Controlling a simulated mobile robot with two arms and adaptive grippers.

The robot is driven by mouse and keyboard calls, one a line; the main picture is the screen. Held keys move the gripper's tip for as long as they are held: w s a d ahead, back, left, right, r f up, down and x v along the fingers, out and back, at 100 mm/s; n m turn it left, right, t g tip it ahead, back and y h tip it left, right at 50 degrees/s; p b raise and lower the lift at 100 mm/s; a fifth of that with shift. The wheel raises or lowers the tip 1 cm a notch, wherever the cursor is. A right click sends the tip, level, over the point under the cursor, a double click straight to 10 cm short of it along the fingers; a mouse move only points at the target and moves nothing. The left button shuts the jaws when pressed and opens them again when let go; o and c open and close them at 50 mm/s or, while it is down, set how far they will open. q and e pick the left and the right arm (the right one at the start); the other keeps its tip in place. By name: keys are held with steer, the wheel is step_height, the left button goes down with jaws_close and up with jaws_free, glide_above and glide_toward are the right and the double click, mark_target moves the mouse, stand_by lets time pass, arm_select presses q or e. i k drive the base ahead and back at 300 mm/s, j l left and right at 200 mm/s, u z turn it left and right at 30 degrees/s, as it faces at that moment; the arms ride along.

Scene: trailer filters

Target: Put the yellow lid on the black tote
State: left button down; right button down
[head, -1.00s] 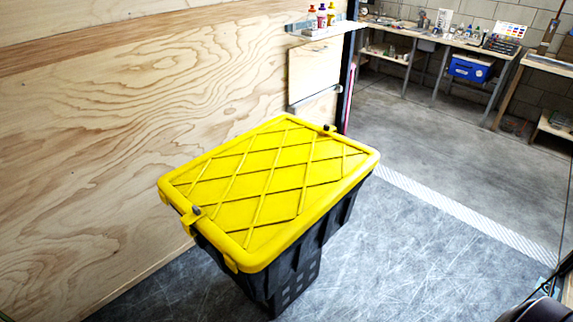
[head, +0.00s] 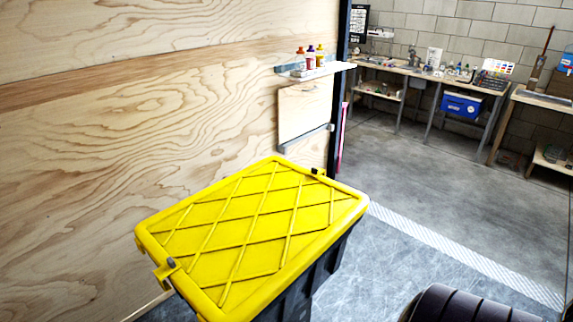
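The yellow lid (head: 255,230) lies flat on top of the black tote (head: 325,268) and covers its opening. A dark latch or handle piece shows at the lid's near left edge and another at its far right edge. The tote stands on the grey floor close to the plywood wall; its lower part is cut off by the bottom of the picture. Neither gripper can be made out. A dark ribbed rounded part, which may be mine, shows at the bottom right.
A plywood wall (head: 130,130) runs along the left. A small shelf (head: 318,71) with several bottles hangs on it. A white striped strip (head: 465,255) crosses the floor at the right. Workbenches with a blue bin (head: 461,105) stand at the back. The floor between is clear.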

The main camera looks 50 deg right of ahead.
mark_target(239, 242)
steer(key=l+u, duration=0.15)
steer(key=l, duration=0.45)
steer(key=l+u, duration=0.1)
steer(key=l, duration=0.55)
steer(key=k+l+u, duration=0.15)
steer(key=l, duration=0.45)
steer(key=k+l+u, duration=0.1)
steer(key=l, duration=0.5)
